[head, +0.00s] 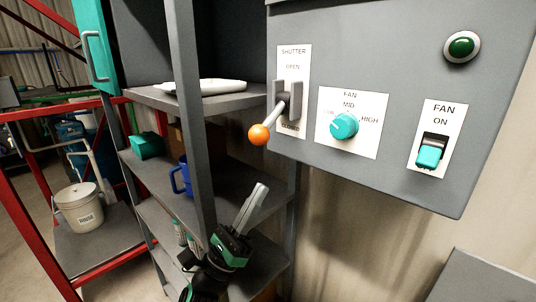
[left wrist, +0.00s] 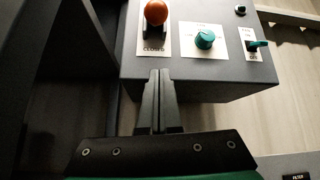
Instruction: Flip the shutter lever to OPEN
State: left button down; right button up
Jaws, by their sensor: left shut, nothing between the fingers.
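The shutter lever (head: 275,116) is on the grey control panel (head: 380,185), on a white plate marked SHUTTER, OPEN at the top and CLOSED at the bottom. Its orange ball knob (head: 259,134) hangs low and sticks out, toward the CLOSED end. In the left wrist view the orange knob (left wrist: 156,13) is at the top, above the CLOSED label. My left gripper (head: 260,190) is below the panel and the knob, apart from both. Its fingers (left wrist: 159,76) are shut and empty, pointing up toward the knob. My right gripper is not in view.
Right of the lever are a teal fan knob (head: 344,125), a teal fan switch (head: 430,153) and a green button (head: 462,46). Grey shelves (head: 240,102) stand at left, with an upright post (head: 190,130) close to my left arm. A blue mug (head: 181,178) sits on a shelf.

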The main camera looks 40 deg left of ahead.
aim_at(272, 118)
pick_arm(q)
jog(key=p+x, duration=0.3)
jog(key=x, duration=0.7)
jog(key=s+p, duration=0.1)
jog(key=p, duration=0.1)
jog(key=s+r+p, duration=0.1)
jog(key=s+p, duration=0.1)
jog(key=shift+s+a+r, duration=0.15)
jog(key=shift+s+a, duration=0.05)
jog(key=shift+s, duration=0.05)
